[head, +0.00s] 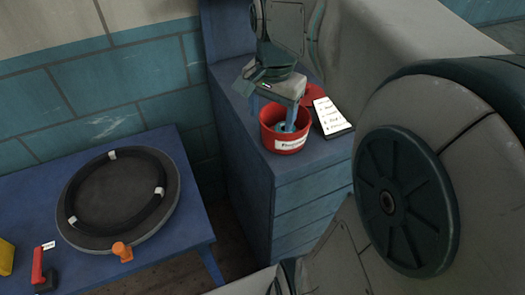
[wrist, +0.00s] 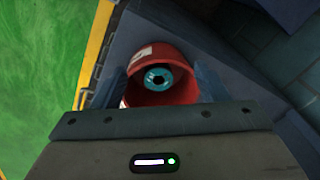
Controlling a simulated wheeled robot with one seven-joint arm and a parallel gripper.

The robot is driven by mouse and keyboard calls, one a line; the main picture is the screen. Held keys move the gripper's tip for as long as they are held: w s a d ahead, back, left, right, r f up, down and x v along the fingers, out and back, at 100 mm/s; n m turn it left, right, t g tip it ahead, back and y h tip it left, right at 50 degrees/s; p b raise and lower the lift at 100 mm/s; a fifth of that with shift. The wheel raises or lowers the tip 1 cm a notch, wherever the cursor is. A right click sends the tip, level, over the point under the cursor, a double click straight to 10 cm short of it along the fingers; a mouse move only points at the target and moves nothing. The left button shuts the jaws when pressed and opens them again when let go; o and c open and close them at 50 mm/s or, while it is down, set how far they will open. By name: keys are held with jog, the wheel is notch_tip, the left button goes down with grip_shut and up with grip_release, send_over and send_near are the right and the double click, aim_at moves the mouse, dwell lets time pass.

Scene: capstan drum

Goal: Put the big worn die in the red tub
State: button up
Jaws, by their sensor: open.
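The red tub (head: 277,142) with a white label stands on the blue cabinet, below my gripper (head: 281,116). The tub (wrist: 178,98) also shows in the wrist view. A teal, ring-shaped piece with a dark centre, which looks like the big worn die (wrist: 157,77), is inside the tub. In the head view, the fingers and tub wall mostly hide the tub's inside. My gripper is open, its fingers pointing down at the tub mouth. In the wrist view they lie on either side of the die, with gaps between.
A card with written lines (head: 331,115) and a red round thing (head: 312,95) lie beside the tub on the blue cabinet (head: 240,125). At left, a blue table (head: 30,200) bears a dark disc with a black ring (head: 72,190), an orange knob (head: 122,251) and a red-handled item (head: 38,267).

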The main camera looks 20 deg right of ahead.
jog(key=s+a+f+n+t, duration=0.1)
jog(key=s+a+f+n, duration=0.5)
jog(key=n, duration=0.4)
jog(key=shift+s+f+n+t, duration=0.4)
jog(key=shift+s+f, duration=0.15)
jog(key=shift+s, duration=0.55)
